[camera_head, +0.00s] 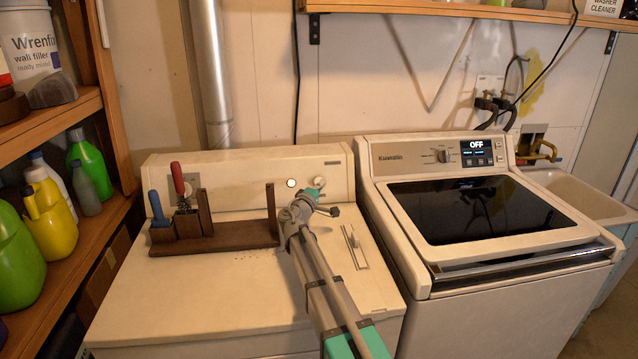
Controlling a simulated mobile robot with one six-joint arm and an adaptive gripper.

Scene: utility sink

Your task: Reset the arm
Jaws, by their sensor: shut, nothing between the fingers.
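My arm (328,285) reaches up from the bottom of the picture over the white dryer (190,295). My gripper (328,210) is at its far end, shut and empty, above the back part of the dryer top. It is small in this view and partly hidden by my own wrist. Just left of it, a dark wooden fixture (230,237) stands on the dryer, with an upright post at its right end. A red-handled tool (178,180) and a blue-handled tool (156,207) stand upright at its left end.
A washing machine (400,225) with a dark lid and a display reading OFF stands to the right. A sink (575,193) is beyond it. Wooden shelves (75,108) with bottles border the left. The dryer's front left top is clear.

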